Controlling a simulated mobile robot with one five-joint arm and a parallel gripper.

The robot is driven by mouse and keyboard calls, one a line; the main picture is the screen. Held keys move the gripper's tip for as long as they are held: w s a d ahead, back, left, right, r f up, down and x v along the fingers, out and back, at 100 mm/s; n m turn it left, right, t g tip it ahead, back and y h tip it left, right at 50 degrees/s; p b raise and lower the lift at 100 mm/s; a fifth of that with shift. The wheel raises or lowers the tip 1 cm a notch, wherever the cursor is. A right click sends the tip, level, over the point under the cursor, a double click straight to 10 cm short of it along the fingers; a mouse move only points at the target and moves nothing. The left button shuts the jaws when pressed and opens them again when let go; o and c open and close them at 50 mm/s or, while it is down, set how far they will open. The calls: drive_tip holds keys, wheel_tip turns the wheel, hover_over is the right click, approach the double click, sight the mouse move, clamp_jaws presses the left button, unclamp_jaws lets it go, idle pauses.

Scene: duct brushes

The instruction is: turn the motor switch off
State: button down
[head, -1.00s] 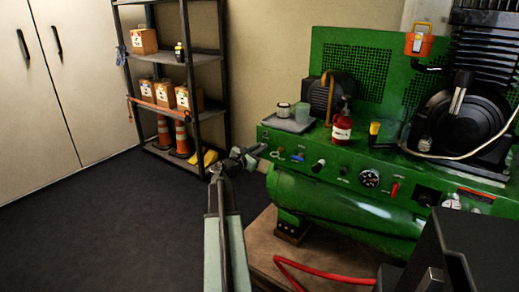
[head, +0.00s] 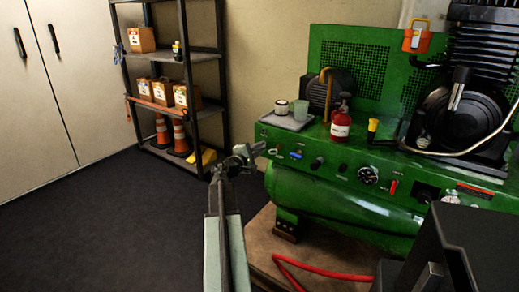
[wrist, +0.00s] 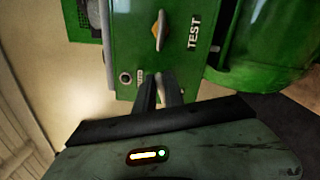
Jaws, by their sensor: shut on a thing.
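My gripper (head: 260,149) is at the left end of the green control panel (head: 345,172). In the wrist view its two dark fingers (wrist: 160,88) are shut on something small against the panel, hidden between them. Beside them, the wrist view shows a small round fitting (wrist: 125,78) with a tiny label I cannot read. I cannot tell which control is labelled as the motor switch. A red switch (head: 393,187) is farther right on the panel, apart from my gripper.
The green tank (head: 330,205) is below the panel. A red bottle (head: 340,124) and a tray with cups (head: 288,122) stand on top. A red hose (head: 325,275) lies on the brown base. Shelves (head: 185,57) stand behind left. The dark floor (head: 100,220) at left is clear.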

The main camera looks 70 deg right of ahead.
drive_tip(key=shift+w+f+m, duration=0.1)
drive_tip(key=shift+f+m, duration=0.05)
drive_tip(key=shift+m, duration=1.65)
drive_tip(key=c, duration=1.5)
unclamp_jaws()
drive_tip(key=shift+o, duration=0.2)
drive_tip(key=shift+a, duration=0.1)
drive_tip(key=v, duration=0.7)
drive_tip(key=shift+a, duration=0.25)
drive_tip(key=shift+w, duration=0.15)
